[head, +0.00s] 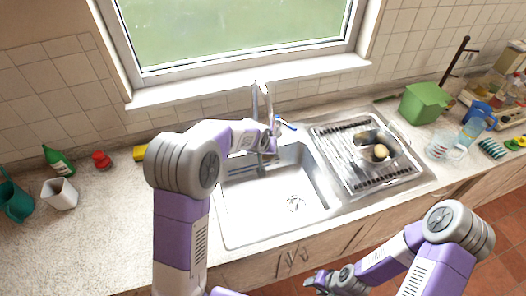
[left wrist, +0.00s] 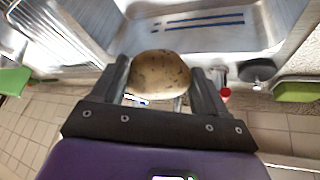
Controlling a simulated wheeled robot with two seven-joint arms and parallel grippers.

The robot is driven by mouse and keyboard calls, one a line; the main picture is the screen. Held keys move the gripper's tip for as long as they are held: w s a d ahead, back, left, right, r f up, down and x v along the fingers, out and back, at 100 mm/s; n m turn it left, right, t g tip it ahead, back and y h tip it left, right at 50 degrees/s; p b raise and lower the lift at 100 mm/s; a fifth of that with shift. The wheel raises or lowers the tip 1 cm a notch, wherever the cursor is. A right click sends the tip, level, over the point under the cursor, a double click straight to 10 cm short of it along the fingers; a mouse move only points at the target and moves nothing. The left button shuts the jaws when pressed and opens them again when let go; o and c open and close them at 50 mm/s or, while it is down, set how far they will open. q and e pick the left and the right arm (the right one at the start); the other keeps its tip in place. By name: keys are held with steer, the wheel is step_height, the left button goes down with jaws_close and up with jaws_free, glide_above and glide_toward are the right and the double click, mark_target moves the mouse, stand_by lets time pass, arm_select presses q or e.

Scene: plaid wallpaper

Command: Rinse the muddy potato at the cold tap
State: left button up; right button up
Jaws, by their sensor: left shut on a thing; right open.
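In the left wrist view a brown potato (left wrist: 160,70) with dark specks sits between the two fingers of my left gripper (left wrist: 161,82), which is shut on it. In the head view my left gripper (head: 270,142) is at the tap (head: 262,100), over the back of the sink (head: 236,228); I cannot make out the held potato there. A blue-marked tap handle (head: 286,124) shows just right of the gripper. I cannot tell whether water runs. My right gripper (head: 318,281) is open and empty, low in front of the counter.
A metal dish on the drainboard (head: 340,150) holds a yellowish potato (head: 381,152) and a darker item. A green box (head: 424,102), a clear jug (head: 440,146) and a blue jug stand at right. A green bottle (head: 57,160) and a white cup (head: 60,194) stand at left.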

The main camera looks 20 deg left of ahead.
arm_select(q)
steer(key=shift+a, duration=0.15)
steer(key=shift+a, duration=0.4)
steer(key=shift+d, duration=0.2)
steer(key=shift+d, duration=0.45)
steer(key=shift+s+a+b, duration=0.1)
steer(key=shift+s+b, duration=0.6)
steer(key=shift+s, duration=0.65)
steer(key=s+b, duration=0.1)
steer(key=s, duration=0.4)
steer(key=shift+s+a, duration=0.15)
steer(key=shift+a, duration=0.05)
